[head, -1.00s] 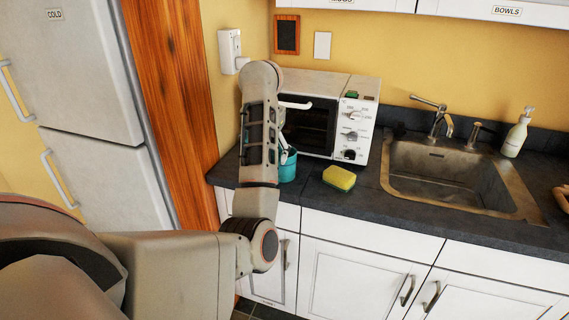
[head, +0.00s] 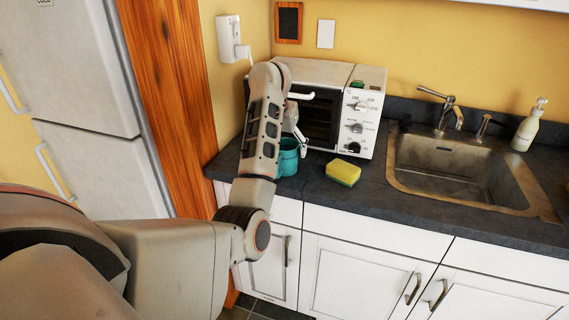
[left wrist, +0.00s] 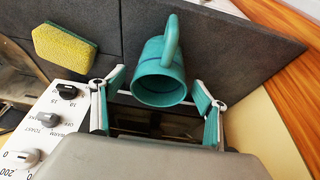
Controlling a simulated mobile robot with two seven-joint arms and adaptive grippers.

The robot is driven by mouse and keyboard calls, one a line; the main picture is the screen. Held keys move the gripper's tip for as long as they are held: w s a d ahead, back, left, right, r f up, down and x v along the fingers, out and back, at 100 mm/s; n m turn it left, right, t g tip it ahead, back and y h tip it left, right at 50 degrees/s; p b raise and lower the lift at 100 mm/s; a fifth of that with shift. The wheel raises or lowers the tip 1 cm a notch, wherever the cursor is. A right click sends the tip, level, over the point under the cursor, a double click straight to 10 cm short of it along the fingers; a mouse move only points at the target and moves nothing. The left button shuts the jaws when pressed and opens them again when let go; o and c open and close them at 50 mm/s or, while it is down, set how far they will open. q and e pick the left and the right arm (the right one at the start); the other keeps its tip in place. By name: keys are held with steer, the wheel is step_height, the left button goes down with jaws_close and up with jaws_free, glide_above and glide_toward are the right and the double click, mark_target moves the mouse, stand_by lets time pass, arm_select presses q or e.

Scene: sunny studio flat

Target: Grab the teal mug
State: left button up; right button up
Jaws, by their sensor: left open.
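The teal mug (head: 288,158) stands on the dark counter in front of the toaster oven, partly hidden behind my left arm in the head view. In the left wrist view the mug (left wrist: 160,78) shows its open mouth and its handle, which points away from the gripper. My left gripper (left wrist: 158,98) is open, with one finger on each side of the mug's rim and a gap visible on both sides. In the head view the gripper (head: 298,140) is mostly hidden behind my forearm. My right gripper is in neither view.
The toaster oven (head: 370,105) stands right behind the mug. A yellow-green sponge (head: 343,172) lies to the right of the mug, then the sink (head: 450,170) with its faucet. A wooden panel (head: 172,90) and a fridge (head: 85,80) are at the left.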

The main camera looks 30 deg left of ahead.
arm_select(q)
steer(key=shift+w+f, duration=0.1)
steer(key=shift+f, duration=0.15)
steer(key=c, duration=1.5)
steer(key=shift+o, duration=0.2)
steer(key=shift+r, duration=0.1)
